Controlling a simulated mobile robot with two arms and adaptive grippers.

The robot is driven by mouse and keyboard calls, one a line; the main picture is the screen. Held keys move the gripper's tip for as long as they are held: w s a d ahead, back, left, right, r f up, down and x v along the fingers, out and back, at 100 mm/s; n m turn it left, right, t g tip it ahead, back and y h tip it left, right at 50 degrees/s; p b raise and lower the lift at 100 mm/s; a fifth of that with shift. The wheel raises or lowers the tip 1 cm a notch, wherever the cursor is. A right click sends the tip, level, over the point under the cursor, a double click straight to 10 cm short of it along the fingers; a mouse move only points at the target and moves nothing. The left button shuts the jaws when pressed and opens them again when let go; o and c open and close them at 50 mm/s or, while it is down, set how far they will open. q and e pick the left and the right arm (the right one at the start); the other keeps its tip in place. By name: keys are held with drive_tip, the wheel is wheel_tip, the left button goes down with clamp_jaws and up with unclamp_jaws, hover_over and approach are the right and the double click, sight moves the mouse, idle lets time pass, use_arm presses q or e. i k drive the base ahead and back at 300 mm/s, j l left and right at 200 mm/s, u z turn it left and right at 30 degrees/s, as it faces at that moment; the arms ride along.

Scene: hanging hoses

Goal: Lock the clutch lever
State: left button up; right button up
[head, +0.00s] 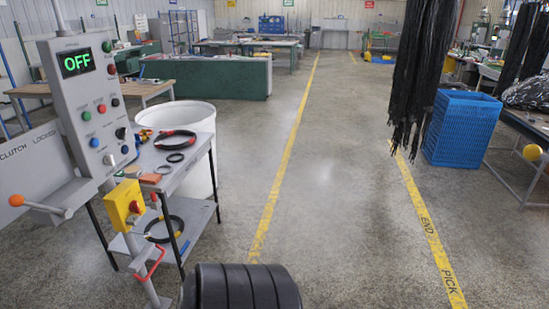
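The clutch lever (42,207) is at the left edge in the head view. It is a grey rod with an orange ball knob at its left end, and it lies nearly level, its right end at a pale fitting. Behind and above it is a grey plate (30,170) marked CLUTCH and LOCKED. To its right stands a grey control panel (88,95) with a green OFF display and coloured buttons. Neither of my grippers shows in the head view.
A small grey cart (180,182) with black rings stands right of the panel, by a white drum (200,115). A yellow box (124,203) with a red button is below the panel. Black hoses (422,70) hang at right near a blue crate (460,128). The middle floor is clear.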

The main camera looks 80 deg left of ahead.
sight(16, 200)
drive_tip(key=u, duration=4)
